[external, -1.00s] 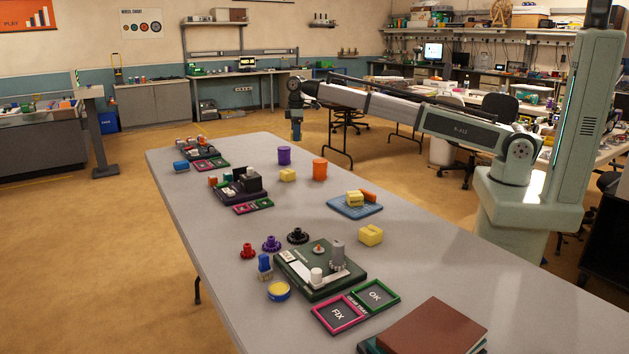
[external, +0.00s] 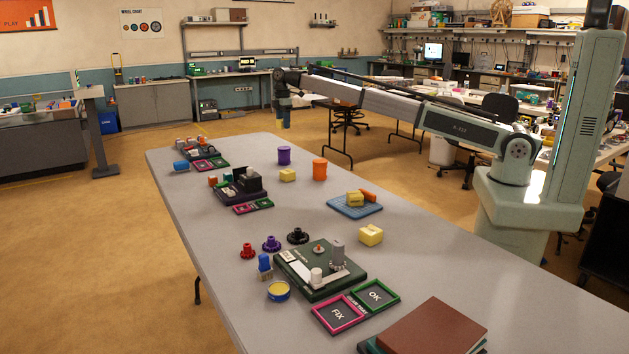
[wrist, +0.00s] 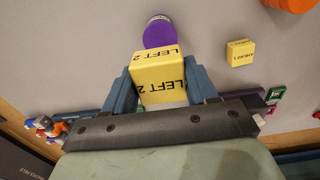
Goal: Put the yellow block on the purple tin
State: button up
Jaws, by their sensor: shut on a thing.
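A yellow block (wrist: 160,72) marked "LEFT 2" is between the blue fingers of my gripper (wrist: 158,92) in the wrist view. My gripper (external: 283,122) is shut on it, raised above the table's far end in the external view, where the block is hard to make out. The purple tin (external: 284,155) stands upright on the table, below my gripper in that picture. In the wrist view the purple tin (wrist: 158,31) shows just beyond the held block, partly covered by it.
Another yellow block (external: 288,175), marked "AHEAD 1" in the wrist view (wrist: 240,52), and an orange tin (external: 320,169) stand near the purple tin. More yellow blocks lie nearer, one (external: 355,199) on a blue mat (external: 343,209), one (external: 371,235) on bare table.

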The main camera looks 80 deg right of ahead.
aim_at(284, 147)
notch_tip(284, 147, down, 9)
jog(key=shift+r, duration=0.1)
dwell(0.4)
jog(key=o, duration=1.1)
jog(key=shift+f, duration=0.2)
notch_tip(284, 147, up, 12)
jog(key=shift+r, duration=0.2)
